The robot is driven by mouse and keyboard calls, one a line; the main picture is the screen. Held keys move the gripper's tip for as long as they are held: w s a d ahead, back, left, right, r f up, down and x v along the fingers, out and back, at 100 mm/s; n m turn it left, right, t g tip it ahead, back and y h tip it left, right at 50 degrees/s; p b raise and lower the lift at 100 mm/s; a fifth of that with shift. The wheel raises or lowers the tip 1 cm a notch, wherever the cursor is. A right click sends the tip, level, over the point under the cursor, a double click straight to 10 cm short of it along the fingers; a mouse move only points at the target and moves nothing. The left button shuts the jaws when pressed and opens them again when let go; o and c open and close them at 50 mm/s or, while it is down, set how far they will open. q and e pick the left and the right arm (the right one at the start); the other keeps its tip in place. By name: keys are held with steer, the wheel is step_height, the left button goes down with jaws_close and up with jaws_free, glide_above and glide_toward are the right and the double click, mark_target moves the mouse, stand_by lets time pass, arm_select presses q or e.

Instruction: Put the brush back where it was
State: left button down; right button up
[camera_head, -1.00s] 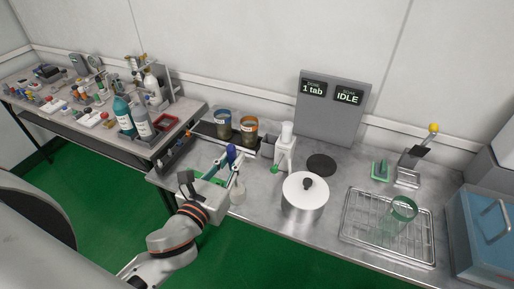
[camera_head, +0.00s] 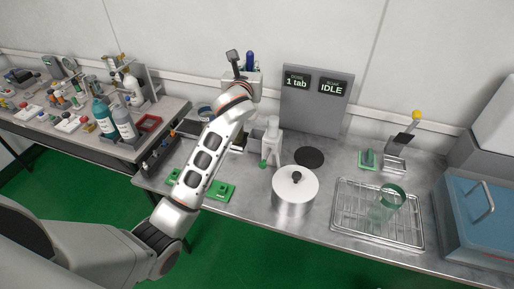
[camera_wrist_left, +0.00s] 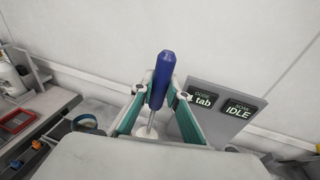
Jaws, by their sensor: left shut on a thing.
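The brush has a dark blue handle (camera_head: 249,61) that shows above my wrist in the head view. In the left wrist view the blue handle (camera_wrist_left: 161,72) stands nearly upright, with a thin metal shaft below it. My left gripper (camera_wrist_left: 158,94) is shut on the brush between its green-padded fingers. My right gripper is out of view.
A blue-rimmed tin (camera_head: 205,113) is partly behind my arm. A green holder (camera_head: 221,191) lies at the front edge.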

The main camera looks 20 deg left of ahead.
arm_select(q)
step_height(320, 180, up, 3)
steer(key=w+d, duration=0.1)
steer(key=w, duration=0.2)
step_height(320, 180, down, 20)
steer(key=b, duration=0.2)
steer(key=shift+s+d, duration=0.15)
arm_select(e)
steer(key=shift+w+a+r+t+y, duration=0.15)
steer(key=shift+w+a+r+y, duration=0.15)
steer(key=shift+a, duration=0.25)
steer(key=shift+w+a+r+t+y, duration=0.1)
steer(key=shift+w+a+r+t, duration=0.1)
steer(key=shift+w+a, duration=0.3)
arm_select(q)
steer(key=c, duration=2.3)
jaws_free()
steer(key=shift+o, duration=0.3)
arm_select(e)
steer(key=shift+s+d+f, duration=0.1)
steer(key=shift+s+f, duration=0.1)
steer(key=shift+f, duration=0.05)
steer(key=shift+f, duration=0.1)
